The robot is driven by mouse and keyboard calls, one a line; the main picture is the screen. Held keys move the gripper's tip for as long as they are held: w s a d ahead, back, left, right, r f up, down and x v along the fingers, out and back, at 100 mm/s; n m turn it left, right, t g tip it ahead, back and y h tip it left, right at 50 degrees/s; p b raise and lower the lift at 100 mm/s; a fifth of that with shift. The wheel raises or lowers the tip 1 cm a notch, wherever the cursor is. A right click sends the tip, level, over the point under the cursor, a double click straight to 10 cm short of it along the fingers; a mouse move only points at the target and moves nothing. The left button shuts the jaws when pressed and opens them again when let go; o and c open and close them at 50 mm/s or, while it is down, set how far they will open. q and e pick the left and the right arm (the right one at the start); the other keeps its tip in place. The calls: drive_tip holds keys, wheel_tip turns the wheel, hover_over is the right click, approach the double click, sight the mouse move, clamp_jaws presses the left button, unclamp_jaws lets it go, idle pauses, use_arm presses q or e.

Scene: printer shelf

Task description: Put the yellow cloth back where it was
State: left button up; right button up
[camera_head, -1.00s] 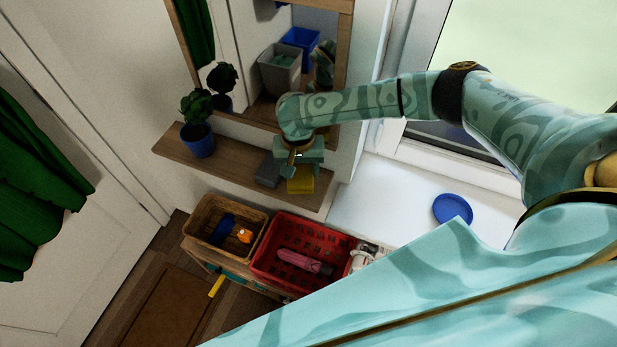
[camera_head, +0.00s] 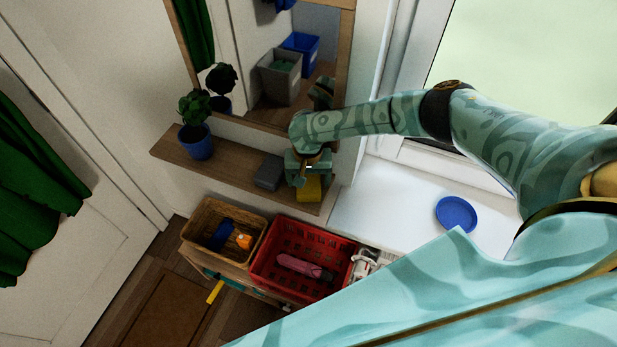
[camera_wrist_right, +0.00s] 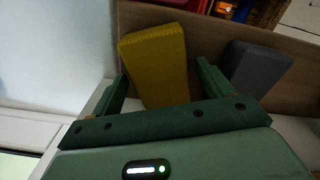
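The yellow cloth (camera_head: 309,190) is a thick block-shaped pad near the right end of the wooden shelf (camera_head: 225,175), beside a similar grey one. My right gripper (camera_head: 308,172) is over its rear part and hides some of it in the head view. In the right wrist view the yellow cloth (camera_wrist_right: 155,60) lies between the two spread fingers of my right gripper (camera_wrist_right: 162,72). A gap shows at the right finger; at the left finger I cannot tell whether it touches. My left gripper is not in view.
The grey block (camera_head: 268,173) is close on the left of the cloth. A potted plant (camera_head: 198,140) stands further left, with a mirror (camera_head: 290,65) behind. A red basket (camera_head: 335,245) and a wicker basket (camera_head: 205,212) stand below. A blue plate (camera_head: 456,214) lies on the white sill.

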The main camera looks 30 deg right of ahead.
sight(308, 181)
wheel_tip(308, 181, up, 12)
drive_tip(key=p, duration=0.2)
drive_tip(key=shift+a+p, duration=0.2)
drive_tip(key=shift+p, duration=0.2)
drive_tip(key=shift+s, duration=0.1)
